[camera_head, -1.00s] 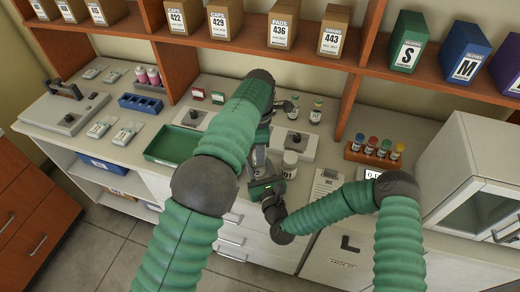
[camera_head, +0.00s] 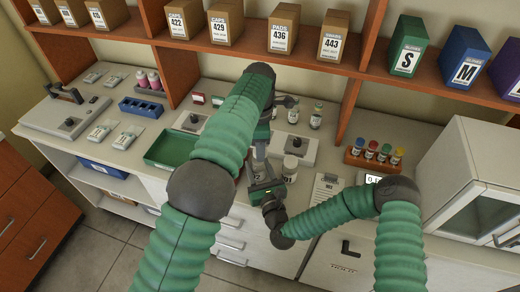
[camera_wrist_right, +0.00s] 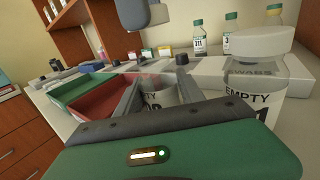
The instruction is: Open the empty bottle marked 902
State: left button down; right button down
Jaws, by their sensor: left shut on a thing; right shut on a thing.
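The held empty bottle (camera_wrist_right: 160,98) is clear with a white label reading "EMPTY"; its number is partly hidden, apparently ending in 02. My right gripper (camera_wrist_right: 155,82) is shut around its body; it also shows in the head view (camera_head: 264,188). No cap shows on the bottle's top in the wrist view. My left gripper (camera_wrist_right: 145,20) is above the bottle, shut on a small pale piece, seemingly the white cap, mostly hidden. In the head view my left gripper (camera_head: 261,152) is largely covered by its own arm.
A capped empty bottle (camera_wrist_right: 255,85), label ending in 1, stands close on the right. Small labelled vials (camera_head: 316,117) stand behind. A green tray (camera_head: 170,150) lies left, a clipboard (camera_head: 326,190) right. A rack with coloured caps (camera_head: 373,155) stands farther right. Shelves overhang the back.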

pick_arm(q)
jog(key=shift+r, duration=1.5)
pick_arm(e)
jog(key=c, duration=0.6)
grip_release()
jog(key=shift+c, duration=0.2)
